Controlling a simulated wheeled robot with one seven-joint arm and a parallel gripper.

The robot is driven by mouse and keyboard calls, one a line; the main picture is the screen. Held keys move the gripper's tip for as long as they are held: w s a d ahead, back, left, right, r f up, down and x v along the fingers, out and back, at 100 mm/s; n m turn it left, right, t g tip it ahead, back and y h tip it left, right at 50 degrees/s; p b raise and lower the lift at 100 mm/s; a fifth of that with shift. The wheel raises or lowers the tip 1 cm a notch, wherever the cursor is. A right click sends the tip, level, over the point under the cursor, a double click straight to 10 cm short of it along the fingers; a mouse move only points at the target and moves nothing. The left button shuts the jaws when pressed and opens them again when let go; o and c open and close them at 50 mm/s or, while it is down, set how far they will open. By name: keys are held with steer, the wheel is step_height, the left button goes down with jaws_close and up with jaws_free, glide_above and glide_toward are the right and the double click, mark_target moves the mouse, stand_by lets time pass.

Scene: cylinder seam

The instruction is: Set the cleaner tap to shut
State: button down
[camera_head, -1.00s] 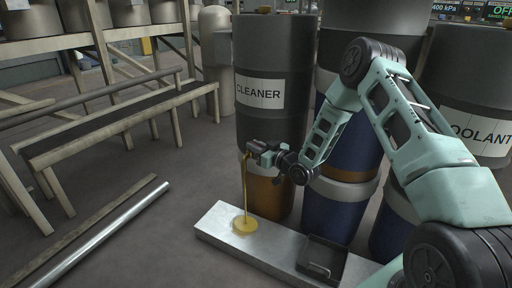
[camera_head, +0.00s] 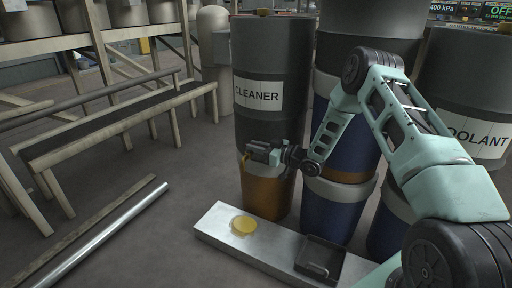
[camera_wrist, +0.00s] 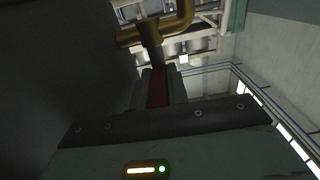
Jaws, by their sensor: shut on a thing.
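The grey drum marked CLEANER (camera_head: 258,95) stands upright at the middle, above an orange lower part (camera_head: 266,195). My gripper (camera_head: 252,152) is at the front of the drum, shut on the tap's handle. In the wrist view the handle shows as a red piece (camera_wrist: 157,92) between the jaws. Above it is the brass tap (camera_wrist: 151,33) with its bent pipe. In the head view only a small brass bit of the tap (camera_head: 244,161) shows beside my gripper. No liquid stream shows below it. A yellow puddle (camera_head: 244,225) lies on the metal plinth.
The metal plinth (camera_head: 215,222) with a dark tray (camera_head: 318,258) runs along the front. A COOLANT drum (camera_head: 470,90) and another drum stand close on the right. Racks (camera_head: 110,125) and loose bars are at the left; floor between is open.

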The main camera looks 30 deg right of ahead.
steer(key=c, duration=1.4)
jaws_free()
steer(key=shift+o, duration=0.2)
steer(key=shift+s+d, duration=0.1)
steer(key=shift+s+d+p, duration=0.25)
steer(key=shift+s+p, duration=0.05)
steer(key=shift+p, duration=0.05)
steer(key=p+v, duration=0.4)
steer(key=v, duration=0.7)
